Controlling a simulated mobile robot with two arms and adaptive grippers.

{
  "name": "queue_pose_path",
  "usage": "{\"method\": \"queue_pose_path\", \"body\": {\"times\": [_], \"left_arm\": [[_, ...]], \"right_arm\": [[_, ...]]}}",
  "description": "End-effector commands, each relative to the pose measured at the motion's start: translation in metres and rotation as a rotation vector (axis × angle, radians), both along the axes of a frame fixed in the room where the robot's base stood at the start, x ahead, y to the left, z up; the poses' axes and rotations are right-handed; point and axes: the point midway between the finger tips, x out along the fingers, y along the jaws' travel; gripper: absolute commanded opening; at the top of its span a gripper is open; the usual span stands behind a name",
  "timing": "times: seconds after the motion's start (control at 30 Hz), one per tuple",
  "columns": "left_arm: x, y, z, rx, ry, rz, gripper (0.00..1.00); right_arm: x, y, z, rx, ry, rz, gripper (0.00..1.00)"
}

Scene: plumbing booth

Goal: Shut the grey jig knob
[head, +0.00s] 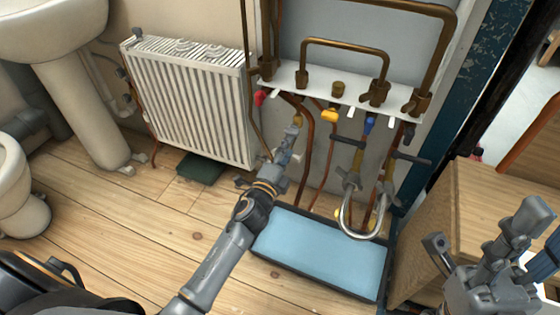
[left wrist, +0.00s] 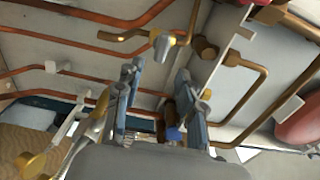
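In the left wrist view a grey knob (left wrist: 162,45) sits on the end of a short brass valve and pipe, ahead of the gap between my fingers. My left gripper (head: 290,140) points up toward it. Its two fingers (left wrist: 156,78) stand apart with nothing held between them. Whether a finger touches the knob cannot be told. My right gripper (head: 485,235) is at the lower right, its fingers spread and empty, far from the knob.
A white rail (head: 313,87) carries brass fittings, with red (head: 260,98), yellow (head: 329,114), blue (head: 369,125) and dark (head: 409,133) handles close by. Copper pipes (head: 307,150) run below. A radiator (head: 190,100) stands left, a blue tray (head: 320,258) below, a wooden cabinet (head: 495,195) right.

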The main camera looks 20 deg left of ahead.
Motion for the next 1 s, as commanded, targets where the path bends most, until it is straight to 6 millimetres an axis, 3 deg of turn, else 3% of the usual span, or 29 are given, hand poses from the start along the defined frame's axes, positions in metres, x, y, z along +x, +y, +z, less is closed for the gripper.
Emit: {"method": "queue_pose_path", "body": {"times": [0.1,0.33,0.9,1.0], "left_arm": [[-0.026,0.001,-0.001,0.000,0.001,-0.001,0.39],[-0.054,0.001,0.001,-0.001,-0.002,-0.002,0.39],[-0.059,0.001,0.001,-0.001,-0.003,-0.002,0.39],[-0.060,-0.005,0.009,-0.034,-0.021,-0.025,0.39]], "right_arm": [[0.000,0.000,0.000,0.000,0.000,0.000,0.40],[0.000,0.000,0.000,0.000,0.000,0.000,0.40],[0.000,0.000,0.000,-0.001,0.000,0.001,0.40],[0.000,0.000,0.000,-0.001,0.000,0.000,0.40]]}}
